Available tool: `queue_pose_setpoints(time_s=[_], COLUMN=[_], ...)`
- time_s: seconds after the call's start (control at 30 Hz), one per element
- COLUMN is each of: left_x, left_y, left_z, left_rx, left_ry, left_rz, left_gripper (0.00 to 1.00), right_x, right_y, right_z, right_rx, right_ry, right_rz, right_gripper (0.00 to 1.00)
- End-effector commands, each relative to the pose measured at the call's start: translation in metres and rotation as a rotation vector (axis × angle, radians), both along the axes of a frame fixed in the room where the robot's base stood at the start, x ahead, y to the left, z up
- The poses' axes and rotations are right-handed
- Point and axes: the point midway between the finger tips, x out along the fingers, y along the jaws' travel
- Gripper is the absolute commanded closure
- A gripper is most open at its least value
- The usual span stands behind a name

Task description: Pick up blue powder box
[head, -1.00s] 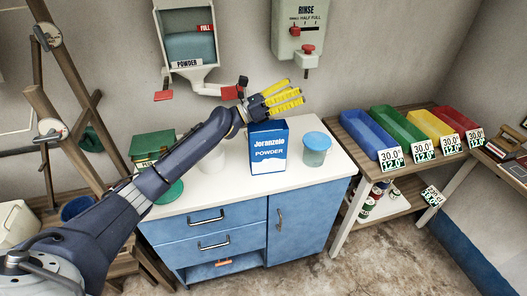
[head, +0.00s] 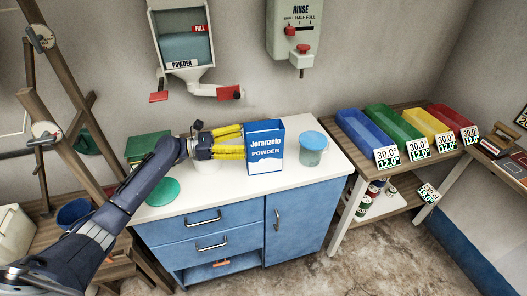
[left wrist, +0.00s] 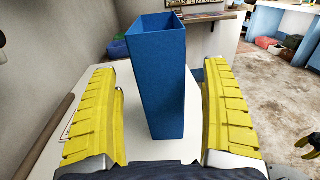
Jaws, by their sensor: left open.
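The blue powder box (head: 265,148), with a white lower part and "Joranzelo POWDER" lettering, stands upright on the white counter (head: 225,207). My left gripper (head: 240,142) has yellow fingers and is at the box's left side in the head view. In the left wrist view the open left gripper (left wrist: 160,110) has one finger on each side of the powder box (left wrist: 158,80), with visible gaps. The box's open top shows there.
A lidded clear container (head: 313,148) stands close to the right of the box. A green lid (head: 162,191) lies on the counter at left, near a green box (head: 141,147). A powder dispenser (head: 183,45) and rinse unit (head: 295,30) hang on the wall above.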

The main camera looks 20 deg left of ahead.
Motion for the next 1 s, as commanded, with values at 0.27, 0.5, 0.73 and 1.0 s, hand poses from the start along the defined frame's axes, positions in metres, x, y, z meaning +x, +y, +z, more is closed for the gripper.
queue_pose_setpoints(time_s=[0.27,0.5,0.73,1.0], left_x=[0.003,0.008,0.022,0.034], left_y=[-0.007,-0.015,-0.043,-0.064], left_z=[-0.024,-0.023,-0.023,-0.023], left_rx=[-0.002,-0.001,-0.002,0.0], left_ry=[-0.002,-0.002,-0.002,-0.001], left_rz=[-0.001,0.0,-0.002,0.001], left_gripper=[0.18,0.18,0.18,0.18], right_x=[0.0,0.0,-0.001,-0.001], right_y=[0.0,0.0,0.0,0.0], right_z=[0.0,0.0,0.0,0.0], right_rx=[0.0,0.0,0.0,0.0], right_ry=[0.0,0.0,0.001,0.001], right_rz=[0.0,0.0,0.0,0.0], right_gripper=[0.56,0.56,0.56,0.56])
